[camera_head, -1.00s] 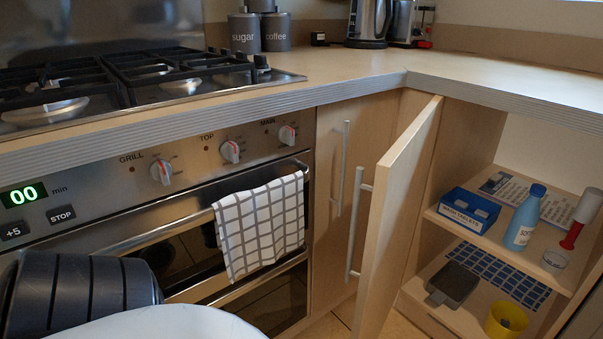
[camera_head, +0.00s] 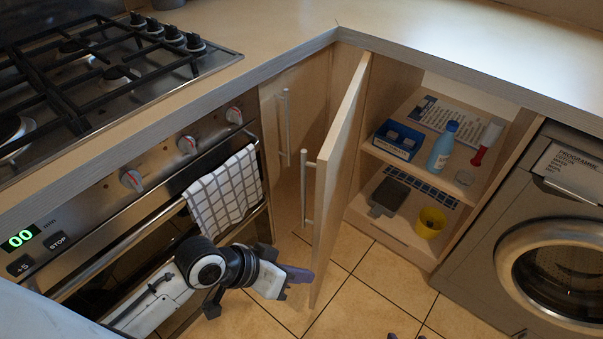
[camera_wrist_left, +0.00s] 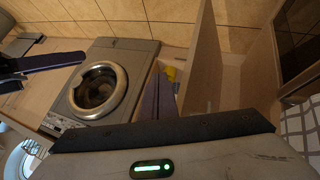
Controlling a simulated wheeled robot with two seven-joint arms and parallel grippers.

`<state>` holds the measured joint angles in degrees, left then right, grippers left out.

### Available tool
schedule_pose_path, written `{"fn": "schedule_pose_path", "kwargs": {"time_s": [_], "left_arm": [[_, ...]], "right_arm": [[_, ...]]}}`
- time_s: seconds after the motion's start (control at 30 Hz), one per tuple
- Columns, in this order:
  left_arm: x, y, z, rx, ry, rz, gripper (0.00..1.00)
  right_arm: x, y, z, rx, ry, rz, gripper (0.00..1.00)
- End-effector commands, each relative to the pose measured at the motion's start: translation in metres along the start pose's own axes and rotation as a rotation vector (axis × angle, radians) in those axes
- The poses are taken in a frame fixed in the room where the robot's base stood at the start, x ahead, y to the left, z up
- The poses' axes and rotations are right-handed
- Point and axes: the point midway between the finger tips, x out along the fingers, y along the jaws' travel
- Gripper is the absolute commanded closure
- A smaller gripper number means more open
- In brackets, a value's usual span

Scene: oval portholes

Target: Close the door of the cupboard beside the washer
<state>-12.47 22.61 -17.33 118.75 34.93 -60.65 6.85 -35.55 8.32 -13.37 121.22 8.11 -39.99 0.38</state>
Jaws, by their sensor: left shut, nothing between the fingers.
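The cupboard door (camera_head: 337,170) is pale wood with a long bar handle (camera_head: 307,195). It stands open, nearly edge-on in the head view, and also shows in the wrist view (camera_wrist_left: 206,60). The open cupboard (camera_head: 368,215) is right of it, beside the washer (camera_head: 480,240). My left gripper (camera_head: 300,277) is shut and empty, low by the door's free edge; its purple fingers also show in the wrist view (camera_wrist_left: 165,95). I cannot tell whether it touches the door. My right gripper's two separated tips (camera_head: 407,336) just enter the head view's bottom edge.
The oven (camera_head: 130,215) with a checked towel (camera_head: 224,190) is on the left. A second, closed door (camera_head: 300,110) adjoins it. The cupboard holds a blue box (camera_head: 398,140), a blue bottle (camera_head: 441,147) and a yellow cup (camera_head: 430,222). Floor tiles (camera_head: 365,290) in front are clear.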

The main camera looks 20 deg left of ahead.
Motion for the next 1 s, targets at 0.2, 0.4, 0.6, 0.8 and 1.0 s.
{"fn": "schedule_pose_path", "kwargs": {"time_s": [0.2, 0.4, 0.6, 0.8, 1.0], "left_arm": [[-0.076, -0.013, -0.082, -0.077, -0.056, -0.017, 1.00], [-0.111, -0.029, -0.121, -0.143, -0.079, -0.029, 1.00], [-0.116, -0.036, -0.131, -0.170, -0.085, -0.031, 1.00], [-0.086, -0.037, -0.128, -0.171, -0.085, -0.030, 1.00], [-0.049, -0.038, -0.125, -0.170, -0.083, -0.030, 1.00]], "right_arm": [[-0.061, 0.006, -0.031, -0.009, -0.004, 0.063, 0.58], [-0.085, 0.012, -0.035, -0.020, -0.003, 0.094, 0.58], [-0.089, 0.014, -0.032, -0.025, 0.000, 0.103, 0.58], [-0.086, 0.015, -0.029, -0.025, 0.000, 0.103, 0.58], [-0.083, 0.016, -0.026, -0.025, 0.000, 0.103, 0.58]]}}
